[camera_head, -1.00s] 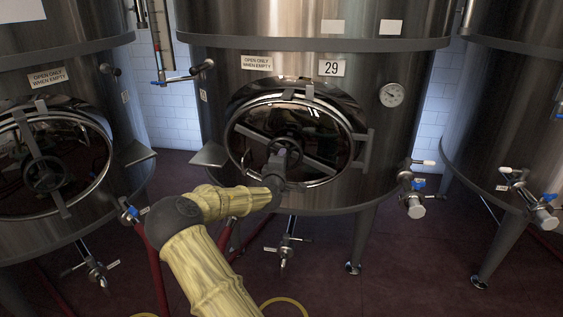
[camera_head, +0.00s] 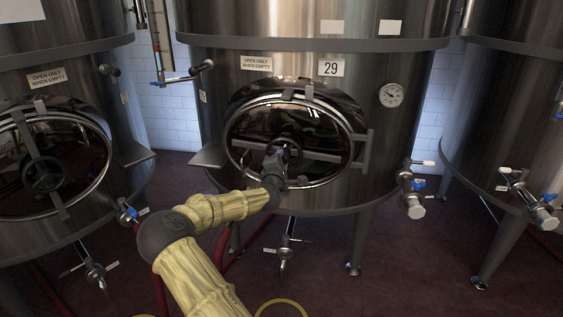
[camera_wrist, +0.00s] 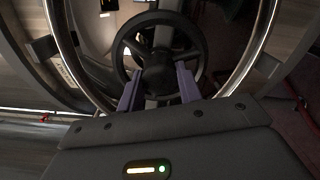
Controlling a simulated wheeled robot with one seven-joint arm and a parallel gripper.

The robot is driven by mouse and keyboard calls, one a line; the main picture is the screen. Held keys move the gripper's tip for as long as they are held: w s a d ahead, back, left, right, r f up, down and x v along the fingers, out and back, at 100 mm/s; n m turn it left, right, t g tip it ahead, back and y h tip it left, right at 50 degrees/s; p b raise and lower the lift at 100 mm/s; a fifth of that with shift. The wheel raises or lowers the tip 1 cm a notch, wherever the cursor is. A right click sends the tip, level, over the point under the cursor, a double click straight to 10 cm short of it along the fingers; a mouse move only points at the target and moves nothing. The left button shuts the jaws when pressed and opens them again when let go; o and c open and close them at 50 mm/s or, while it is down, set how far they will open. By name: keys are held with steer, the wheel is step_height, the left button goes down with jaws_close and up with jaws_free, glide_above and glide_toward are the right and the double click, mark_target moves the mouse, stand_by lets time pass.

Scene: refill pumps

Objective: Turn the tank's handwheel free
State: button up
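The dark handwheel (camera_head: 285,150) sits at the middle of the round hatch (camera_head: 345,127) on tank 29. In the wrist view the handwheel (camera_wrist: 159,44) shows its ring, spokes and thick central hub. My gripper (camera_head: 280,163) reaches it from the front and covers its lower part in the head view. In the wrist view the two purple-grey fingers of my gripper (camera_wrist: 159,80) stand apart on either side of the hub and appear shut on it. The exact contact is hidden. The hatch is closed.
Tank 29 (camera_head: 300,195) carries a gauge (camera_head: 391,95), a side valve (camera_head: 411,190) and a bottom valve (camera_head: 285,252). A side shelf plate (camera_head: 208,154) juts out left of the hatch. Other tanks stand left and right. Yellow and red hoses lie on the floor.

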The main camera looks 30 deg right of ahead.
steer(key=o, duration=0.4)
steer(key=shift+o, duration=0.2)
steer(key=v, duration=1.7)
steer(key=shift+a, duration=0.3)
steer(key=shift+s+f, duration=0.1)
